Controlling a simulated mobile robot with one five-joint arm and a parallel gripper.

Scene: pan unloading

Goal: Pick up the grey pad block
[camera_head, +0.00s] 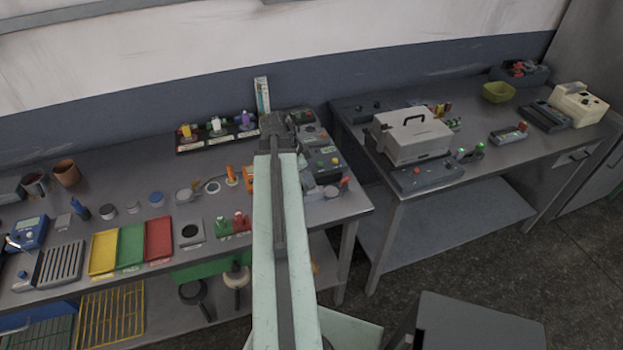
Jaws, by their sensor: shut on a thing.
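My gripper (277,121) is at the far end of my pale green arm, over the back right part of the left bench (345,205). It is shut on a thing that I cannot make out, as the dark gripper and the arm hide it. I cannot tell whether this is the grey pad block. A grey square block with a dark round top (190,233) sits on the bench, left of my arm. A small plain grey block (64,221) lies farther left.
A rack of coloured bottles (217,136) stands left of my gripper, and a tall pale box (262,96) behind it. Control boxes (322,155) crowd its right side. Yellow, green and red trays (131,246) lie at left. The right bench (398,188) holds a white case (411,137).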

